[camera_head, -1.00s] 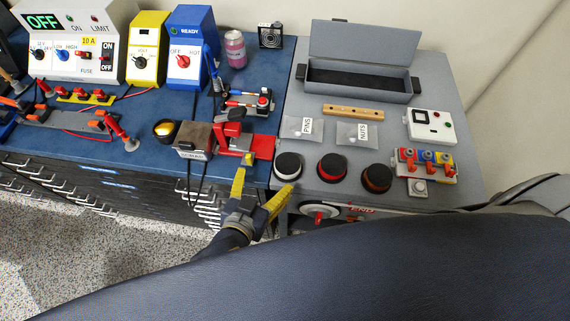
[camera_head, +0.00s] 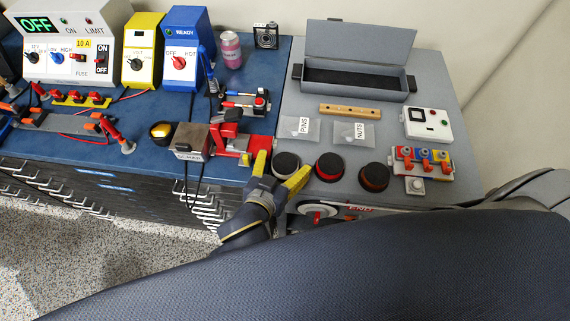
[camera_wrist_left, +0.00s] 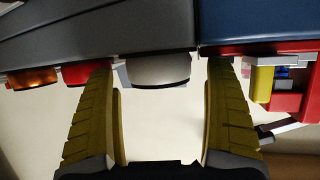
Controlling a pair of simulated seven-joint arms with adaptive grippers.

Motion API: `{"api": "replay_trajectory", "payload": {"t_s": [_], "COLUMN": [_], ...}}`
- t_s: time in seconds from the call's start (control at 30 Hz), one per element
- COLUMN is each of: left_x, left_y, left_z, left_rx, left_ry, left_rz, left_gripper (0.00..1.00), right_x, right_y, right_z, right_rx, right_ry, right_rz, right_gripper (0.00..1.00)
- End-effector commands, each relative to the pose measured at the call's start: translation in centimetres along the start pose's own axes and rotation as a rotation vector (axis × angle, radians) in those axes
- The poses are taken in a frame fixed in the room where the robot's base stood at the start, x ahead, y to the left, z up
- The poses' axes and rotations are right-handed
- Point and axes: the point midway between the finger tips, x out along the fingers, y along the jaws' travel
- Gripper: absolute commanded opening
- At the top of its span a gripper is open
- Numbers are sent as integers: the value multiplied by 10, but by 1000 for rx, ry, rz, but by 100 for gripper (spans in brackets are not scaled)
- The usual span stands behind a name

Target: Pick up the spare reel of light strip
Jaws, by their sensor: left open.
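Three round black-topped reels stand in a row at the front of the grey table. The left one has a white side (camera_head: 286,166), the middle one a red side (camera_head: 329,168), the right one an amber side (camera_head: 374,178). No label shows which is the spare. My left gripper (camera_head: 281,164) is open at the white reel, one yellow finger on each side in the head view. In the left wrist view the white reel (camera_wrist_left: 158,71) lies between the fingertips, with gaps on both sides. The red reel (camera_wrist_left: 88,74) and amber reel (camera_wrist_left: 34,78) are left of it. My right gripper is not in view.
A red clamp fixture (camera_head: 255,148) stands just left of the white reel. Bags labelled PINS (camera_head: 297,130) and NUTS (camera_head: 352,134) lie behind the reels. A switch block (camera_head: 421,162) is to the right.

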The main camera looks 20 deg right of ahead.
Motion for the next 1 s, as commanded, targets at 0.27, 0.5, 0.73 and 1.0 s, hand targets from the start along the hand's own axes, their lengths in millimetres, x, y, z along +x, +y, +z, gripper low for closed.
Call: {"api": "replay_trajectory", "payload": {"t_s": [0.27,0.5,0.73,1.0], "left_x": [1,0,0,1], "left_y": [0,0,0,0], "left_z": [0,0,0,0], "left_rx": [0,0,0,0], "left_ry": [0,0,0,0], "left_rz": [0,0,0,0], "left_gripper": [85,57,30,23], "right_x": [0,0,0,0], "right_y": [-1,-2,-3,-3], "right_z": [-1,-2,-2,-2], "right_rx": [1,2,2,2], "right_ry": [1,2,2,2], "right_rz": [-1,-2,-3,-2], "right_gripper": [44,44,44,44]}}
